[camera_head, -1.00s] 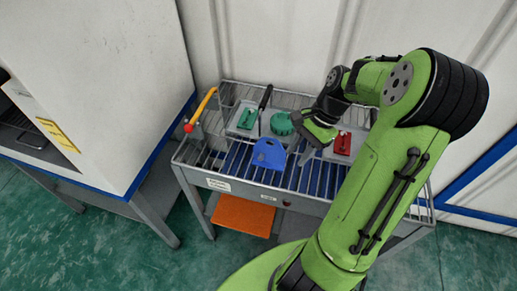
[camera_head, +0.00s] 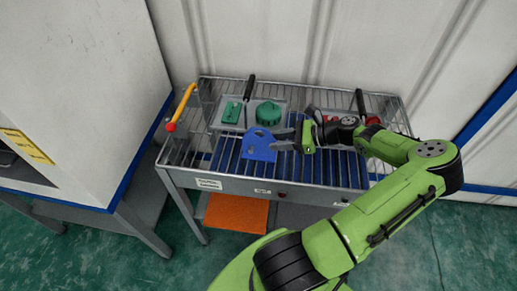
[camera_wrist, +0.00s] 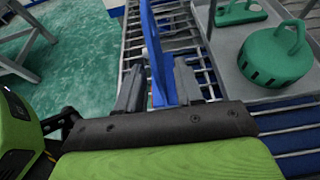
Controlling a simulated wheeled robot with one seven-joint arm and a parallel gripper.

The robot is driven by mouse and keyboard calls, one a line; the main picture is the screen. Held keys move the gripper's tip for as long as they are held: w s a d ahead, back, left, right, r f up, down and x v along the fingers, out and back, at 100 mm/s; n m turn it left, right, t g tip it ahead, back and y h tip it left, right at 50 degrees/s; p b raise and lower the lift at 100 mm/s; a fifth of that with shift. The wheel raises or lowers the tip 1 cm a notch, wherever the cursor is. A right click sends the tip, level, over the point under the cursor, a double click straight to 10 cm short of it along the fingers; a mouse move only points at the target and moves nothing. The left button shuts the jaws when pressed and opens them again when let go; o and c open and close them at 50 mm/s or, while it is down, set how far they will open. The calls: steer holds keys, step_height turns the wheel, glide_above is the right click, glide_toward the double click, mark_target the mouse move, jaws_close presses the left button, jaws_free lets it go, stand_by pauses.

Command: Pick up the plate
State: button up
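The blue plate (camera_head: 257,146) stands upright on the wire-rack table, with holes near its top. In the wrist view the plate (camera_wrist: 158,50) is seen nearly edge-on and runs between my two fingers. My gripper (camera_head: 277,140) reaches it from the right, with its fingertips at the plate's right side. In the wrist view my gripper (camera_wrist: 160,75) is open, one finger on each side of the plate. Firm contact with either finger does not show.
A grey tray with a green round part (camera_head: 268,113) and a green flat part (camera_head: 232,112) lies behind the plate. A yellow lever with a red knob (camera_head: 171,126) is at the left. Red parts (camera_head: 371,119) sit behind my arm. A white cabinet (camera_head: 85,90) stands left.

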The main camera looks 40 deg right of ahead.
mark_target(259, 144)
steer(key=b+x, duration=0.1)
steer(key=x, duration=0.4)
steer(key=shift+a+f, duration=0.15)
steer(key=shift+a, duration=0.05)
jaws_close()
stand_by(1.1)
